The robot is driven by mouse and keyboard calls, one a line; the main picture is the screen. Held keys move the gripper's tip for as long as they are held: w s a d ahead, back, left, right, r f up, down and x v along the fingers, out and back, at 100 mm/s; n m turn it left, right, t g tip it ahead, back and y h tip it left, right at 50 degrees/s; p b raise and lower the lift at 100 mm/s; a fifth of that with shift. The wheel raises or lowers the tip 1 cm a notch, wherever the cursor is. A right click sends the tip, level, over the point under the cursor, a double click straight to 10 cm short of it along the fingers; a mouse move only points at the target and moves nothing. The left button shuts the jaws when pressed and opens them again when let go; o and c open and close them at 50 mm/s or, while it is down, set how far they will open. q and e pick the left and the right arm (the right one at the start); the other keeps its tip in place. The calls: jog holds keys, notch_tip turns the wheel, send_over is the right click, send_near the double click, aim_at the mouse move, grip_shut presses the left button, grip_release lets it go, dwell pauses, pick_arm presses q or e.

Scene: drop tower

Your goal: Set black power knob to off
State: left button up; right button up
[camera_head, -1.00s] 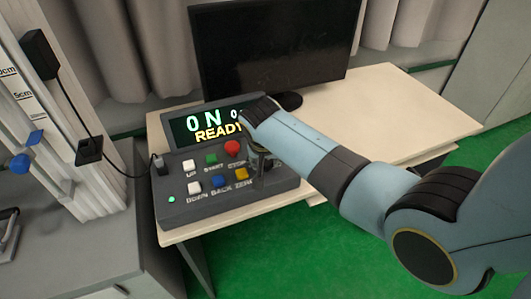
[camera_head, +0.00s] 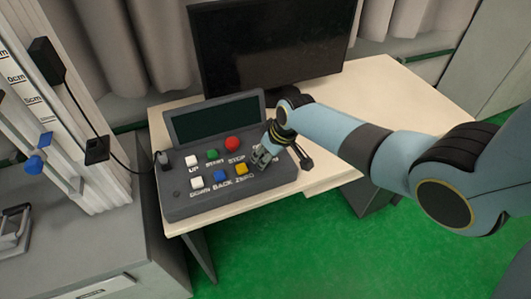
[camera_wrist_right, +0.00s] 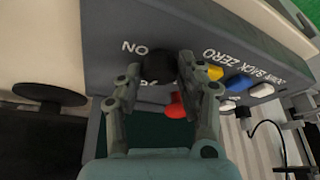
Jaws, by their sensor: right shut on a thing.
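The black power knob (camera_wrist_right: 157,65) sits on the sloped face of the grey control box (camera_head: 190,211), near its right end. In the right wrist view my right gripper (camera_wrist_right: 160,74) is shut on the knob, one finger on each side. An "ON" label shows beside the knob; another label is mostly hidden by a finger. In the head view my right gripper (camera_head: 264,156) is at the right end of the box and hides the knob. The box's display (camera_head: 215,120) is dark. My left gripper is not in view.
The box has a red button (camera_head: 232,144) and several white, green, blue and yellow buttons left of my right gripper. A black monitor (camera_head: 270,45) stands behind on the cream table (camera_head: 385,90). A white measuring tower (camera_head: 60,130) stands at the left.

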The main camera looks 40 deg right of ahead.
jog(key=shift+d+n+y+b, duration=0.1)
jog(key=shift+n+y+b, duration=0.5)
jog(key=shift+n, duration=1.1)
jog(key=shift+g, duration=0.3)
jog(key=o, duration=1.1)
jog(key=v, duration=1.2)
jog(key=shift+d+f, duration=0.1)
jog(key=shift+f, duration=0.05)
